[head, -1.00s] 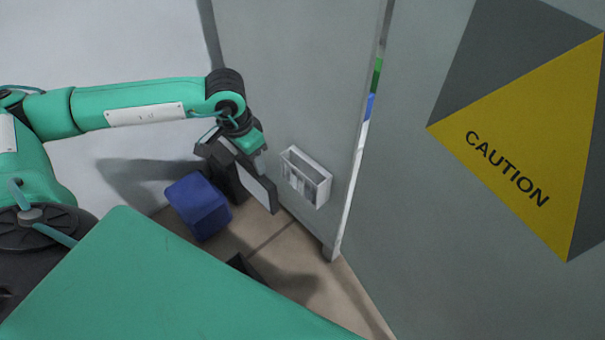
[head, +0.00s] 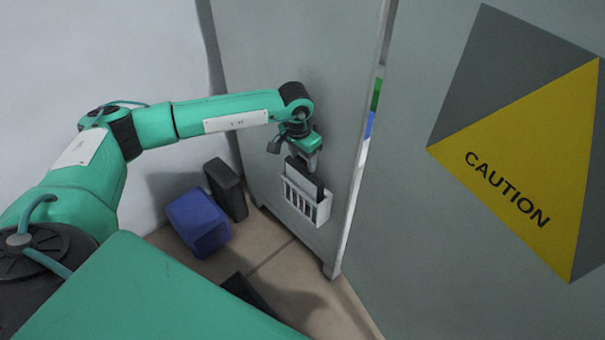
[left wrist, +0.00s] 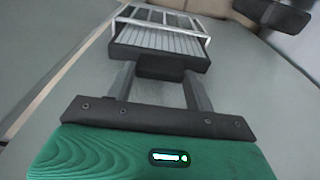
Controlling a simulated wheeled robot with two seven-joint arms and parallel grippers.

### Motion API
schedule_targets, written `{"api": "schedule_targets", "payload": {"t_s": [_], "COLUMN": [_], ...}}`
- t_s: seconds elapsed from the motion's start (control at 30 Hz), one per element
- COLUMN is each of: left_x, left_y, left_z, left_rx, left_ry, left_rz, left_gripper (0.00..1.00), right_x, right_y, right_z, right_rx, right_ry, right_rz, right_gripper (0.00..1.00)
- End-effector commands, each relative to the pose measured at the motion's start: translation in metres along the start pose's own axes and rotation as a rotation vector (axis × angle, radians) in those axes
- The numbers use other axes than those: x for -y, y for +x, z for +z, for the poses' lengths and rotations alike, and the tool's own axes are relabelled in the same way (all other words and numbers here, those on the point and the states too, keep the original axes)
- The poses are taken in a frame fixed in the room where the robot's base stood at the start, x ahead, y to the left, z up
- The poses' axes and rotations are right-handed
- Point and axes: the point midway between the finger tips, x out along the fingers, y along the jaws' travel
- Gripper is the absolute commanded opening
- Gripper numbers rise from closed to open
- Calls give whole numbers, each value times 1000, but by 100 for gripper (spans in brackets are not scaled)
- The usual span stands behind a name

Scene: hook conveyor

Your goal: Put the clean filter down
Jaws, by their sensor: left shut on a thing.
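The clean filter (head: 304,178) is a flat, dark-edged panel. It stands upright with its lower part inside a white slatted rack (head: 322,212) on the grey cabinet door. My left gripper (head: 311,163) is just above the rack, shut on the filter's top. In the left wrist view, the fingers (left wrist: 160,85) close on a dark tab of the filter (left wrist: 160,42), whose pleated face shows beyond it. The white rack (left wrist: 170,17) surrounds its far part. Whether the filter touches the rack's bottom is hidden. My right gripper is not in view.
A blue bin (head: 199,222) and a dark upright box (head: 227,188) stand on the floor left of the rack. The grey door (head: 280,60) is behind the rack. A panel with a yellow caution sign (head: 530,160) fills the right side.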

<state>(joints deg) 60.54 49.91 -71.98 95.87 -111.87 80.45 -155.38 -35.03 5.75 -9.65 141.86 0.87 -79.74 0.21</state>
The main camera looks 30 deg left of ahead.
Motion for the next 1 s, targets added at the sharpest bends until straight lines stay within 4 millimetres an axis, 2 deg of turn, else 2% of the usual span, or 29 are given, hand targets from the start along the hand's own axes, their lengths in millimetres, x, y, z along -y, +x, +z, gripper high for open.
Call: {"api": "schedule_targets", "payload": {"t_s": [0.1, 0.27, 0.53, 0.97, 1.0], "left_x": [0, 0, 0, 0, 0], "left_y": [14, 24, 63, 68, 68], "left_z": [2, 4, 8, 9, 9], "left_rx": [0, 1, 1, 0, 0], "left_ry": [0, 0, -1, 0, 0], "left_rz": [1, 0, 1, 0, 0], "left_gripper": [13, 13, 13, 13, 58], "right_x": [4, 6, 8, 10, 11], "right_y": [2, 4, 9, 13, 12], "right_z": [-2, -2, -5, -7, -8], "right_rx": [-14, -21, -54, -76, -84], "right_ry": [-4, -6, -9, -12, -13], "right_rz": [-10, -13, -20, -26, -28], "right_gripper": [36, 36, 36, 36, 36]}}
